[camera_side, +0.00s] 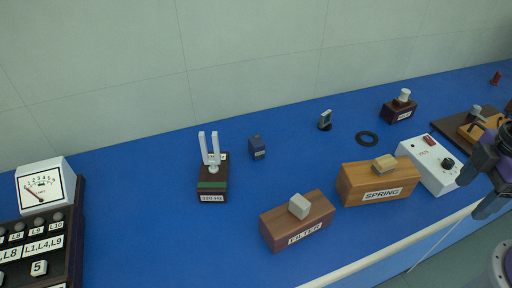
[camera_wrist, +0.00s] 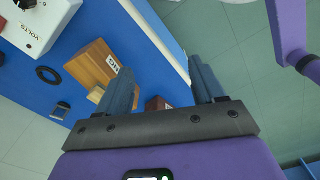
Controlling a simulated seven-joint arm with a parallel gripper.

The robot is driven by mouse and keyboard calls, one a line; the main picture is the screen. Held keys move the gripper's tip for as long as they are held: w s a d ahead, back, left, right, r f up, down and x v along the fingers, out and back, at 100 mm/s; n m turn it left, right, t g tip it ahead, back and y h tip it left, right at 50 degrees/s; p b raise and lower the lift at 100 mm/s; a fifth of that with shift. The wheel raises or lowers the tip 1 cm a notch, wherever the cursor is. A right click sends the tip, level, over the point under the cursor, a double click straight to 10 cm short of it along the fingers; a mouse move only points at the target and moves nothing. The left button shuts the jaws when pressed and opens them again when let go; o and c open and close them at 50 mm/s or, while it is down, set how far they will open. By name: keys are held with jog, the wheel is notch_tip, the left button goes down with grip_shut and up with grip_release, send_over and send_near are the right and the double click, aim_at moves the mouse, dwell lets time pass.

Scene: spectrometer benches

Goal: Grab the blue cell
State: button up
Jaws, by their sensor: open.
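The blue cell (camera_side: 258,148) is a small dark-blue block with a pale label and a small top piece. It stands upright on the blue bench in the side view, right of the tuning-fork stand (camera_side: 212,175). I cannot make it out in the wrist view. My gripper (camera_side: 476,190) is at the right edge of the side view, far from the cell, near the white meter box. In the wrist view my gripper (camera_wrist: 162,72) has its two grey fingers wide apart with nothing held between them.
A wooden SPRING block (camera_side: 378,182) and a FILTER block (camera_side: 297,221) stand at the bench's front edge. A white box (camera_side: 430,162), black ring (camera_side: 367,139) and small grey-blue piece (camera_side: 325,121) lie right of the cell. A dial meter (camera_side: 45,186) stands far left.

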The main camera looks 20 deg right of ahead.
aim_at(257, 142)
jog(key=shift+a, duration=0.1)
jog(key=w+a+f+m+t+y, duration=0.1)
jog(key=w+a+m+t+y, duration=0.15)
jog(key=w+a, duration=0.8)
jog(key=w+a+f+m+t+y, duration=0.25)
jog(key=w+a, duration=0.55)
jog(key=a, duration=0.5)
jog(key=w+a+f+m+t+h, duration=0.1)
jog(key=w+f+m+t+h, duration=0.2)
jog(key=w, duration=0.6)
jog(key=w+a+m+t+h, duration=0.1)
jog(key=w+m+t+h, duration=0.1)
jog(key=w+m+t, duration=0.45)
jog(key=f, duration=0.2)
jog(key=w+f+n+g, duration=0.1)
jog(key=f, duration=0.2)
jog(key=f+n, duration=0.1)
jog(key=f, duration=0.1)
jog(key=shift+w+d+f+n, duration=0.15)
jog(key=shift+w+f+n, duration=0.05)
jog(key=shift+w+n, duration=0.1)
jog(key=shift+x, duration=3.85)
jog(key=shift+s, duration=0.1)
